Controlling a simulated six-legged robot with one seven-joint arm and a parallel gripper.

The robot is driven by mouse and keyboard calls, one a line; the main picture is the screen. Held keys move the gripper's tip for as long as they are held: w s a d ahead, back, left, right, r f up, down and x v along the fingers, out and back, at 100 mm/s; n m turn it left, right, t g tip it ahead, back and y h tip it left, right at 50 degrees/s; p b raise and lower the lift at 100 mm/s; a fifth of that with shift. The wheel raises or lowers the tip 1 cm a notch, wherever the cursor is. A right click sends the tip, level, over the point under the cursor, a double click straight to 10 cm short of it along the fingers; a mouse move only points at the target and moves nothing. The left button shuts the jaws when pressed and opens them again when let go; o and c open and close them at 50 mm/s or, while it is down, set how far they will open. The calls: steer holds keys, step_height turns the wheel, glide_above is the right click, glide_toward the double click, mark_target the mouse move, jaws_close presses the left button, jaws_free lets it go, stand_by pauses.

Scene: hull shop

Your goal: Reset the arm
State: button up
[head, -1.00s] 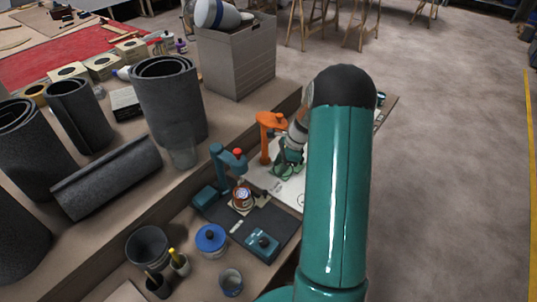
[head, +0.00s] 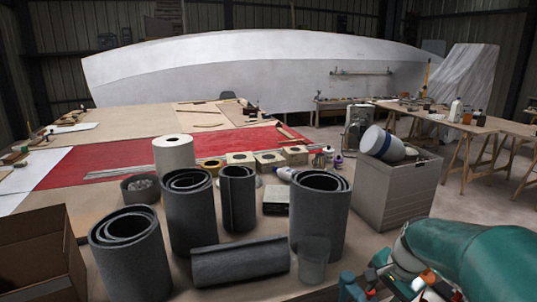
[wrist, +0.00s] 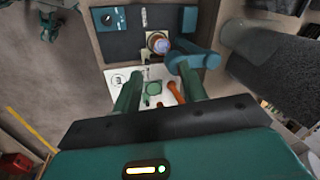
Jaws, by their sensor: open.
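My arm (head: 465,255) comes in from the lower right of the head view, teal with a white and dark wrist section. The gripper fingers are not clear there. In the wrist view my gripper (wrist: 157,72) shows two green fingers spread apart with nothing between them. Beyond the fingers lie a white sheet (wrist: 115,78), an orange stand (wrist: 173,92) and a dark mat (wrist: 140,45). On the mat are a small round tin (wrist: 158,42) and a blue-grey device (wrist: 107,18). A blue stand (wrist: 195,56) rises beside the right finger.
Several grey rolls (head: 190,215) stand on the bench left of my arm, and one roll (head: 240,262) lies down. A grey bin (head: 395,195) stands behind my arm. An open cardboard box (head: 40,250) is at far left. A white hull (head: 250,70) fills the back.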

steer(key=s+a+r+n+t, duration=0.1)
steer(key=s+a+r+n, duration=0.1)
steer(key=s+a+n, duration=0.1)
steer(key=s+a+r+n+t+h, duration=0.1)
steer(key=s+a+r+n, duration=0.2)
steer(key=s, duration=0.5)
steer(key=s+a+r+n+t, duration=0.1)
steer(key=s+a+r+n, duration=0.2)
steer(key=s+a+n, duration=0.1)
steer(key=shift+s+a+n, duration=0.4)
steer(key=shift+s+n, duration=0.4)
steer(key=shift+s, duration=0.15)
steer(key=shift+d, duration=0.1)
